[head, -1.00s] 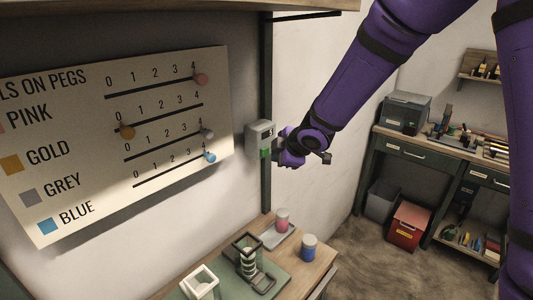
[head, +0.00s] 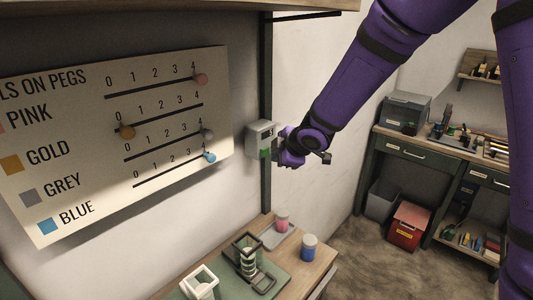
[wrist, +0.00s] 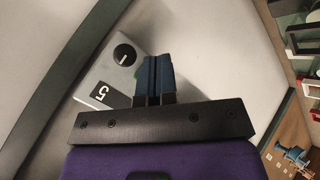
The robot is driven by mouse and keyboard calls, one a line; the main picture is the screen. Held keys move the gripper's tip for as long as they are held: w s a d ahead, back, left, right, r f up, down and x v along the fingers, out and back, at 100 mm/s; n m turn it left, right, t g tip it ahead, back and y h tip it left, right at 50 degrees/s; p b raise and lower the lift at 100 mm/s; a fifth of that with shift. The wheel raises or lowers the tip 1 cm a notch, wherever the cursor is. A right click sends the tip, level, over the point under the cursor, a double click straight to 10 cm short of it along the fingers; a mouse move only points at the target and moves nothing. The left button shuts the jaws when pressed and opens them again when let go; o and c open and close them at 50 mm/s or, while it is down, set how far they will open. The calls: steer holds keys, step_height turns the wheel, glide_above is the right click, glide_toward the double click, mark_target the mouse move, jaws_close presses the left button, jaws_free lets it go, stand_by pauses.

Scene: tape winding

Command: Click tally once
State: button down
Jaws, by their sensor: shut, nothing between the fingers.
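The tally is a small grey box (head: 262,136) on the dark green post beside the board, with a green part low on its front. In the wrist view the tally (wrist: 117,68) shows a round black dial with a white mark and a black window with a digit that looks like 5. My gripper (head: 278,151) is at the tally's right side in the head view. In the wrist view its two dark blue fingers (wrist: 154,62) are together and empty, overlapping the tally's right part. They hide that part, so I cannot tell whether they touch it.
A board with peg scales (head: 120,130) hangs left of the post. Below, a workbench (head: 312,266) holds a pink spool (head: 282,222), a blue spool (head: 309,246) and a green mat with fixtures. A second bench (head: 440,151) stands at right.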

steer(key=shift+w+a, duration=0.25)
steer(key=shift+w, duration=0.05)
steer(key=shift+w+a, duration=0.35)
steer(key=shift+a, duration=0.05)
stand_by(1.1)
steer(key=shift+s+d, duration=0.65)
stand_by(0.4)
steer(key=shift+s+d, duration=1.8)
